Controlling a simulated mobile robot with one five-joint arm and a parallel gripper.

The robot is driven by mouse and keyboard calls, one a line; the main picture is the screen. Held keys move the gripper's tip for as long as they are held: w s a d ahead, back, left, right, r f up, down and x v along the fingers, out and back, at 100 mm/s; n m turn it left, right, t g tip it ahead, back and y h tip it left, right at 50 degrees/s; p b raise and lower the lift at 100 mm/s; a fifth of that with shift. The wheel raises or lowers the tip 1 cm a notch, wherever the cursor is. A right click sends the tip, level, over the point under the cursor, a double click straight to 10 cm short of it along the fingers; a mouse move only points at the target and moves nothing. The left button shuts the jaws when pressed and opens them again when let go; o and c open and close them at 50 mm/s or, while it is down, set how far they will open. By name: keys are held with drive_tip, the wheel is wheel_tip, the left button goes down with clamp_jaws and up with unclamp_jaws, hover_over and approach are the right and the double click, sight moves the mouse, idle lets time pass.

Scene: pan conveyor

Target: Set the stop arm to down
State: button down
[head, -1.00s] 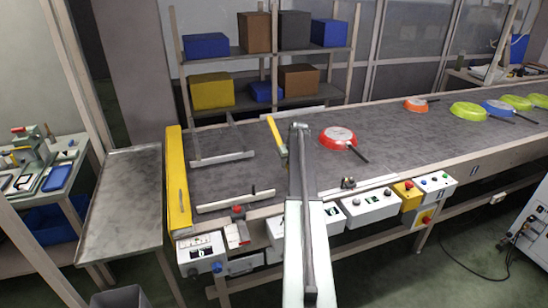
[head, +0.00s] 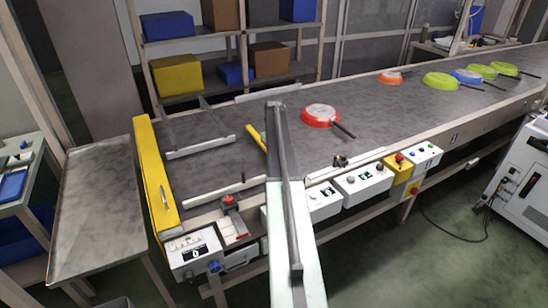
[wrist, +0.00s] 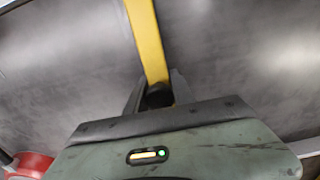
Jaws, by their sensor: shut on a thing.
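The stop arm is a yellow bar (head: 256,138) over the near part of the conveyor belt, left of the red pan (head: 319,115). In the head view it leans to the upper left, and my arm hides its lower right end. In the wrist view the yellow bar (wrist: 147,40) runs from the top edge down between the fingers of my gripper (wrist: 156,96), which is shut on it near a dark round end. My own arm hides the gripper fingers in the head view. I cannot tell whether the bar touches the belt.
Several pans, one of them orange (head: 390,77), lie farther right on the belt (head: 215,165). White control boxes (head: 362,181) and a yellow box with a red button (head: 402,166) line the near edge. A metal side table (head: 100,210) stands at the left.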

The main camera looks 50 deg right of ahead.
drive_tip(key=shift+d, duration=0.15)
drive_tip(key=c, duration=1.1)
unclamp_jaws()
drive_tip(key=shift+f, duration=0.1)
drive_tip(key=shift+c, duration=0.2)
drive_tip(key=shift+f, duration=0.1)
drive_tip(key=shift+w, duration=0.1)
wheel_tip(320, 180, up, 8)
drive_tip(key=p, duration=0.8)
